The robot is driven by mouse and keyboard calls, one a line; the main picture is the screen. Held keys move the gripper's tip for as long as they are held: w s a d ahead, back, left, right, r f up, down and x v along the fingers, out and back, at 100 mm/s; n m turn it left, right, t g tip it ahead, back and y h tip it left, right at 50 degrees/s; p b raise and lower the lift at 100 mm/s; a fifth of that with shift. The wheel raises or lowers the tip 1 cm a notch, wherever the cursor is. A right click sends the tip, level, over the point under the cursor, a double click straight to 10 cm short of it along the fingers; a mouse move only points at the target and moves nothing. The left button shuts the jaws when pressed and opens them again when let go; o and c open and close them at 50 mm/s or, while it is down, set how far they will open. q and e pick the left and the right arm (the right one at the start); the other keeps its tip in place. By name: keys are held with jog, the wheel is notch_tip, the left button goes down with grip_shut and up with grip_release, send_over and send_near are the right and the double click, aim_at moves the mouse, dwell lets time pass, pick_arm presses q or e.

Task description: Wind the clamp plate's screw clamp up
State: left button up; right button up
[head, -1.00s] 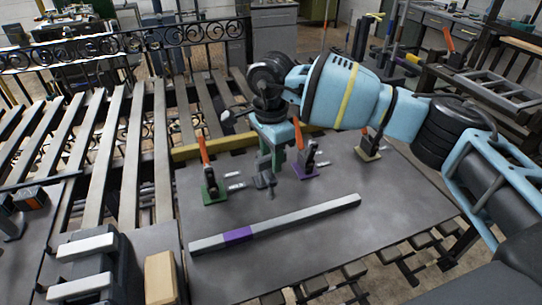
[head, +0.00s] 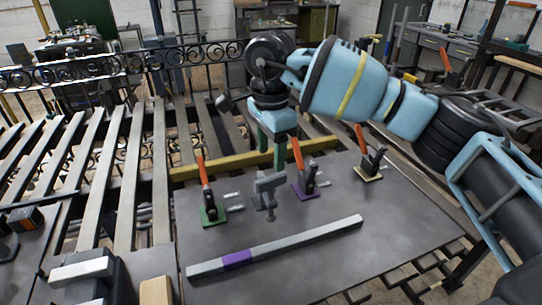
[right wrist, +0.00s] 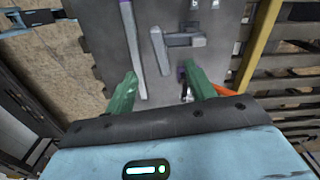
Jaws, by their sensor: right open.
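The clamp plate (head: 330,240) is a grey sheet. A grey screw clamp (head: 268,188) stands near its back edge, between the green-based and purple-based toggle clamps. In the right wrist view the screw clamp (right wrist: 185,40) lies beyond the fingertips. My right gripper (head: 277,160) is above and behind the screw clamp in the head view, green fingers pointing down. In the wrist view its two fingers (right wrist: 160,73) are spread, with nothing held between them. I cannot tell its exact height above the clamp. My left gripper is not in view.
Orange-handled toggle clamps stand on green (head: 208,205), purple (head: 304,180) and yellow (head: 370,165) bases. A grey bar with a purple band (head: 238,258) lies across the plate's front. A yellow beam (head: 225,165) runs behind. The plate's right front is clear.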

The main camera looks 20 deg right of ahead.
aim_at(271, 176)
jog(key=o, duration=0.5)
jog(key=m, duration=0.2)
jog(key=shift+a+m, duration=0.1)
jog(key=shift+m, duration=0.2)
jog(key=shift+c, duration=0.2)
jog(key=o, duration=0.3)
jog(key=m, duration=0.4)
jog(key=shift+o, duration=0.2)
jog(key=m, duration=0.6)
jog(key=shift+r, duration=0.1)
jog(key=m, duration=0.5)
jog(key=shift+f, duration=3.85)
jog(key=shift+c, duration=0.2)
jog(key=c, duration=0.9)
